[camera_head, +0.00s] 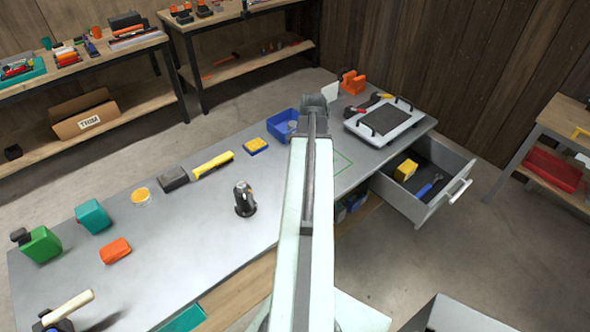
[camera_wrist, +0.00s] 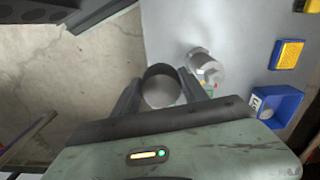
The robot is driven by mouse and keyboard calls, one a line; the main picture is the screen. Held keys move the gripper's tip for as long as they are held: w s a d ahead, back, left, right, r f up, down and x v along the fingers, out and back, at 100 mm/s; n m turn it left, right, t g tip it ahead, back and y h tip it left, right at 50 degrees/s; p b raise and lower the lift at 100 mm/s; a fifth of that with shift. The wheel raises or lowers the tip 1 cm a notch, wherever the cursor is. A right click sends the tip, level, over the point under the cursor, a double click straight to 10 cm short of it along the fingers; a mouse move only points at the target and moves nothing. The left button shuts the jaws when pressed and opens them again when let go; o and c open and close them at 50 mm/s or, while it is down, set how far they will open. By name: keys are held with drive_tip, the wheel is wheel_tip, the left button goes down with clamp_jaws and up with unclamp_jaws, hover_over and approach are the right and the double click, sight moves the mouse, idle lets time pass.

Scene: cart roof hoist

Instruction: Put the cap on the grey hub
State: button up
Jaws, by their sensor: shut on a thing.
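My gripper (camera_wrist: 161,90) is shut on a round, dark-rimmed cap (camera_wrist: 161,77), seen in the wrist view between the two fingers with a lighter grey face inside the rim. In the head view my arm hides most of the gripper, and I cannot make out the cap there. A grey hub (camera_wrist: 205,66) stands on the bench beyond the right finger in the wrist view, apart from the cap. It appears to be the dark and silver upright piece (camera_head: 244,200) at mid-bench in the head view, left of my arm.
A blue bin (camera_head: 279,124) and a yellow-and-blue pad (camera_head: 254,146) lie behind the hub. A yellow tool (camera_head: 213,165) and black block (camera_head: 173,179) lie further left. An open drawer (camera_head: 420,208) juts out at right. The bench (camera_head: 190,240) around the hub is clear.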

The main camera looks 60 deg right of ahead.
drive_tip(key=s+d+f+m+b, duration=0.1)
drive_tip(key=s+f+b, duration=0.1)
drive_tip(key=s+f, duration=0.2)
drive_tip(key=w+d, duration=0.2)
drive_tip(key=w, duration=0.2)
drive_tip(key=w+d, duration=0.2)
drive_tip(key=w, duration=0.3)
drive_tip(key=w+d+f+b, duration=0.1)
drive_tip(key=w+d, duration=0.1)
drive_tip(key=w, duration=0.3)
drive_tip(key=f+b, duration=0.4)
drive_tip(key=shift+w+d, duration=0.1)
drive_tip(key=shift+w, duration=0.15)
drive_tip(key=shift+r, duration=0.2)
drive_tip(key=shift+f, duration=0.15)
drive_tip(key=o, duration=1.3)
drive_tip(key=shift+o, duration=0.2)
